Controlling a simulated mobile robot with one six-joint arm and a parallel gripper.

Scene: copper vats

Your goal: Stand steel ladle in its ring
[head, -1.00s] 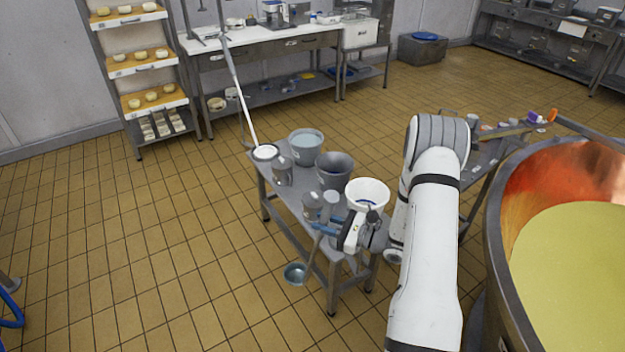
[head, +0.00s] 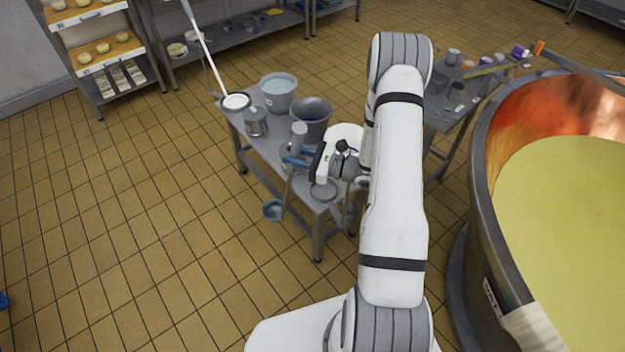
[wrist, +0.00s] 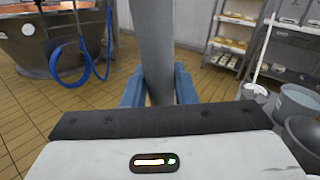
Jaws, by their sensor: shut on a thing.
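The steel ladle hangs from my gripper (head: 296,160). Its bowl (head: 272,210) is at the low end, beside the left edge of the steel bench (head: 262,158). Its grey handle (wrist: 153,45) rises between my two blue fingers in the wrist view (wrist: 160,88). My gripper is shut on the handle above the bench's near end. I cannot make out the ladle's ring with certainty; a round grey piece (head: 323,191) lies at the bench's near end under my wrist.
A copper vat (head: 480,190) stands right.

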